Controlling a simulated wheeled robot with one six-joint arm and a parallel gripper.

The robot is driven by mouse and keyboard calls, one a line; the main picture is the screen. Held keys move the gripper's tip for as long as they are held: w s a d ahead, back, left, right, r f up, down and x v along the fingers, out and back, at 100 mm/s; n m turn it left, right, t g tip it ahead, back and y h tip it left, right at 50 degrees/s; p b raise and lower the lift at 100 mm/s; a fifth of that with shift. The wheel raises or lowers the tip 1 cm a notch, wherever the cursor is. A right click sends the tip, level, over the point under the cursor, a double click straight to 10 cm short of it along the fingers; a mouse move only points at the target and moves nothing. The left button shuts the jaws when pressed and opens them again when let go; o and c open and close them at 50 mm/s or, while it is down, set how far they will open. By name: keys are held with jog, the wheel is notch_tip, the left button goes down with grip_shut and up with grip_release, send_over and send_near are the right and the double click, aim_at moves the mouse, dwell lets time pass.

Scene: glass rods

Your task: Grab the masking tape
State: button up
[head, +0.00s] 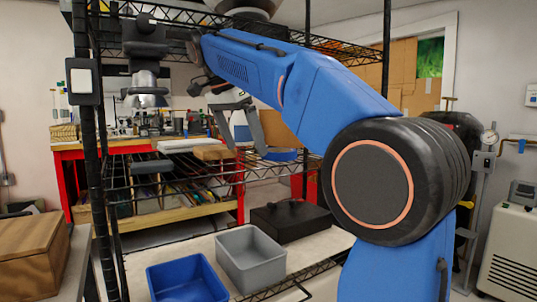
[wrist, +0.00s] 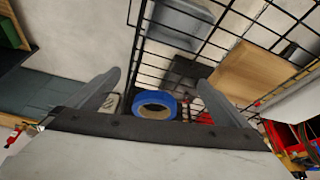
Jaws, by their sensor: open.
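The masking tape is a blue ring lying on a black wire shelf; in the wrist view the tape (wrist: 154,97) sits low in the middle, between my two fingers in the picture. In the head view my gripper (head: 243,148) points down near the shelf. I cannot tell the exact height gap to the tape.
A wooden board or box (wrist: 250,72) lies right of the tape in the wrist view. Below the wire shelf, a grey bin (head: 251,233), a blue bin (head: 187,271) and a black case (head: 290,236) stand on a lower surface. Black shelf posts stand at left and right.

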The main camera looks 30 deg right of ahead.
aim_at(279, 154)
jog(key=shift+w, duration=0.15)
jog(key=shift+w+d, duration=0.1)
jog(key=shift+d, duration=0.3)
jog(key=shift+w+d, duration=0.3)
jog(key=shift+d, duration=1.15)
jog(key=shift+w+d, duration=0.35)
jog(key=shift+d, duration=1.05)
jog(key=shift+w+d, duration=0.3)
jog(key=shift+d, duration=1.15)
jog(key=shift+w+d+f, duration=0.15)
jog(key=shift+d, duration=0.5)
jog(key=shift+w+d+f, duration=0.1)
jog(key=shift+d, duration=0.5)
jog(key=shift+x, duration=1.2)
jog(key=c, duration=1)
